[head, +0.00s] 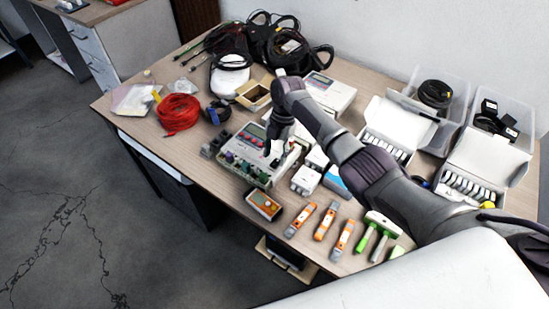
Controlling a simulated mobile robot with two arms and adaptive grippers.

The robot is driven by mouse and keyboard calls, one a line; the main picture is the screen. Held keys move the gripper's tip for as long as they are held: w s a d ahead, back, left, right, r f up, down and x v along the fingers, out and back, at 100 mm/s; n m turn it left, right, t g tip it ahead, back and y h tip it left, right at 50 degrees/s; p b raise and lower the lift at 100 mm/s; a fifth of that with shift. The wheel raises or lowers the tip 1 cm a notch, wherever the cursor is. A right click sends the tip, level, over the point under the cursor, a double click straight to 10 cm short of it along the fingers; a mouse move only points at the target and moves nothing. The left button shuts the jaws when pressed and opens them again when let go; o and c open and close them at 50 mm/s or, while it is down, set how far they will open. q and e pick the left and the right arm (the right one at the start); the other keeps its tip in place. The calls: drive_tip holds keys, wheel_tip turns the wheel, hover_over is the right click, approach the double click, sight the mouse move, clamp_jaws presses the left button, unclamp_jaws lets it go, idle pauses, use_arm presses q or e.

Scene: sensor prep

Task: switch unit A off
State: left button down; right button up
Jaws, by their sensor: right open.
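My right arm comes in from the right, and its gripper (274,148) points down over the right part of a light grey control device (233,157). The device has a small display, red buttons and several dark and green knobs or connectors. The gripper is open. It hides part of the device, and I cannot tell whether it touches it. Small white boxes (306,181) stand just right of the device. No label reading unit A is legible, so I cannot tell which thing is unit A. My left gripper is not in view.
An orange handheld meter (264,205), orange-grey tools (325,221) and green-handled tools (376,231) lie along the front edge. A red cable coil (178,114) lies at left. Black cables (285,46) are at the back, with clear bins (437,96) and open white boxes (398,128) at right.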

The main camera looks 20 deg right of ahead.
drive_tip(key=v, duration=1)
drive_tip(key=shift+f, duration=0.1)
